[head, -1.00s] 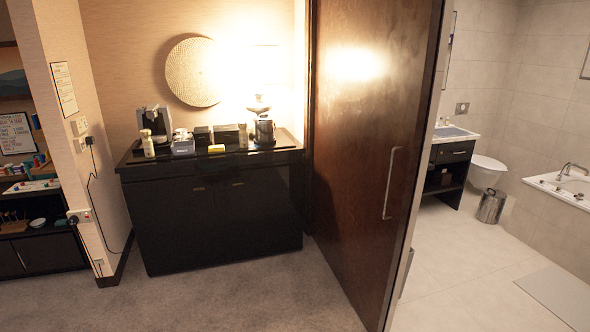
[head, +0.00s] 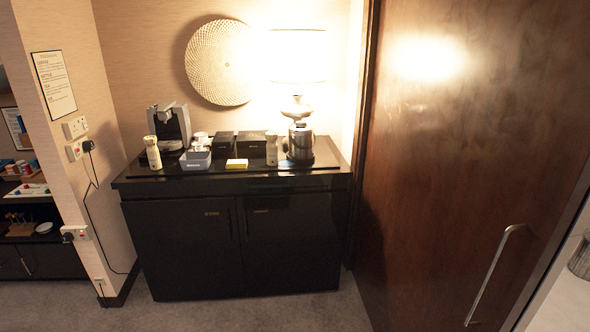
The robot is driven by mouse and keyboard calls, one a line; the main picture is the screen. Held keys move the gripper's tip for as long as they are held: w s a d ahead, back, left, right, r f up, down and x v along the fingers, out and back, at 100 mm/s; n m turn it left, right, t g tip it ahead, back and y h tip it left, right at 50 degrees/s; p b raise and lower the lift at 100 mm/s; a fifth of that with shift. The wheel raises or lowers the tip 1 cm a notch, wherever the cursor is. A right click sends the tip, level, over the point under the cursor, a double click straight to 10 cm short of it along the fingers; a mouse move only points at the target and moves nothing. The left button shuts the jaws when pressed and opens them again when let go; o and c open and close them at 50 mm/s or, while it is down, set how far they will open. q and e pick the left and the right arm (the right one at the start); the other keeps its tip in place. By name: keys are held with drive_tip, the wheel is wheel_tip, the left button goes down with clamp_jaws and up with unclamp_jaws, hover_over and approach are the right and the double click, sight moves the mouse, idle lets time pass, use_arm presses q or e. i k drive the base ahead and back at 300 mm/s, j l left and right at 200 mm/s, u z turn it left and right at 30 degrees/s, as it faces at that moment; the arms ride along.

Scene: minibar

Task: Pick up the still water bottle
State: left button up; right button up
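Two small bottles stand upright on the black minibar cabinet's top. One bottle (head: 152,152), pale with a yellowish label area, is at the left end in front of the coffee machine. The other bottle (head: 272,149), greyish, stands right of centre, just left of the kettle. Their labels are too small to read, so I cannot tell which is the still water. Neither of my grippers shows in the head view.
The black cabinet (head: 235,245) stands against the wall. On it are a coffee machine (head: 171,128), a grey holder with cups (head: 197,158), dark boxes (head: 250,144), a yellow item (head: 237,164), a kettle (head: 300,142) and a lamp (head: 298,60). A wooden door (head: 450,170) flanks the right. Carpet in front is clear.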

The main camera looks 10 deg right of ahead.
sight(272, 146)
drive_tip(key=i+l+u, duration=0.3)
drive_tip(key=i+l, duration=0.15)
drive_tip(key=i+j, duration=0.15)
drive_tip(key=j, duration=0.2)
drive_tip(key=i+j+z, duration=0.1)
drive_tip(key=j, duration=0.25)
drive_tip(key=i+j+z, duration=0.1)
drive_tip(key=i+j, duration=0.15)
drive_tip(key=j, duration=0.15)
drive_tip(key=i+j, duration=0.15)
drive_tip(key=j, duration=0.25)
drive_tip(key=i+j+z, duration=0.1)
drive_tip(key=j, duration=0.25)
drive_tip(key=i+j, duration=0.2)
drive_tip(key=j, duration=0.2)
drive_tip(key=i+j+z, duration=0.1)
drive_tip(key=j, duration=0.3)
drive_tip(key=i+j+z, duration=0.1)
drive_tip(key=j, duration=0.3)
drive_tip(key=i+l, duration=0.2)
drive_tip(key=l, duration=0.2)
drive_tip(key=i+l+z, duration=0.1)
drive_tip(key=l, duration=0.3)
drive_tip(key=i+l, duration=0.25)
drive_tip(key=i+l+z, duration=0.1)
drive_tip(key=l, duration=0.4)
drive_tip(key=i+l, duration=0.3)
drive_tip(key=l+z, duration=0.05)
